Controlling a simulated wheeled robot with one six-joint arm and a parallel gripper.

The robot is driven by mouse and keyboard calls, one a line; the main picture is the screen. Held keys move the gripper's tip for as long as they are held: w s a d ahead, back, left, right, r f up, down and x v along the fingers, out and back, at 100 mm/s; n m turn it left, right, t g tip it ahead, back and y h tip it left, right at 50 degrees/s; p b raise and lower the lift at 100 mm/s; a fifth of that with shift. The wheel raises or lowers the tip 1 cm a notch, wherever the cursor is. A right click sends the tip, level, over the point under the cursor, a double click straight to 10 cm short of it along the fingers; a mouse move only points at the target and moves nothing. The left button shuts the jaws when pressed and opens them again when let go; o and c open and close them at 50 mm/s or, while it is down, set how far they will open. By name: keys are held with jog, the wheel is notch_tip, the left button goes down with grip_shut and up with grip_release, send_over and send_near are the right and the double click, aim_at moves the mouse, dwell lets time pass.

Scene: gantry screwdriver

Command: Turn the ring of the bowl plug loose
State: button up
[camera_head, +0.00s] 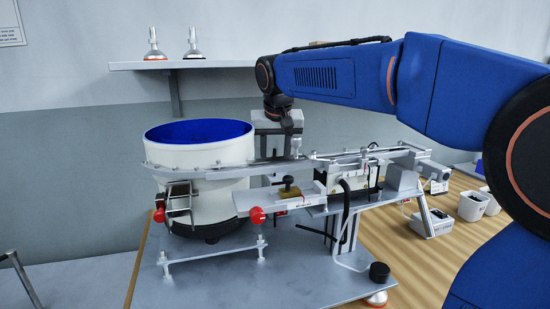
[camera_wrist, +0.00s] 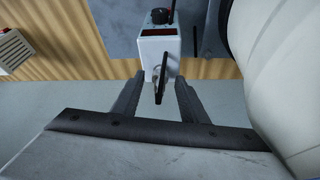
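In the wrist view, a white controller box (camera_wrist: 158,46) with a black knob and a red display stands ahead of my gripper (camera_wrist: 158,97). A slim black piece (camera_wrist: 162,74), which looks like the plug and its cable, comes from the box's front and shows between the two grey fingers. The fingers stand apart, with gaps visible on both sides of it. I cannot make out the ring or any contact. In the head view, my wrist reaches down behind the white bowl (camera_head: 203,155) with the blue inside; my fingertips and the plug are hidden there.
The bowl's white wall also shows close at the right in the wrist view (camera_wrist: 275,75). A metal rail (camera_head: 330,158) runs right from the bowl. A grey plate (camera_head: 215,285) lies beneath. White bins (camera_head: 473,206) stand on the wooden table at right. A shelf (camera_head: 135,66) is at the back.

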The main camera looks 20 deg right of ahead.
grip_shut()
jog(key=shift+n, duration=0.3)
jog(key=n, duration=0.2)
jog(key=n+y, duration=0.2)
jog(key=n, duration=0.1)
jog(key=shift+d+n, duration=0.3)
jog(key=shift+d, duration=0.05)
jog(key=n, duration=0.1)
jog(key=n+y, duration=0.1)
jog(key=n, duration=0.1)
jog(key=shift+w+d+g+y, duration=0.15)
jog(key=shift+g+y, duration=0.15)
jog(key=shift+g, duration=0.1)
jog(key=shift+w+d+n+g+y, duration=0.1)
jog(key=shift+n+g+y, duration=0.4)
jog(key=shift+n, duration=1.7)
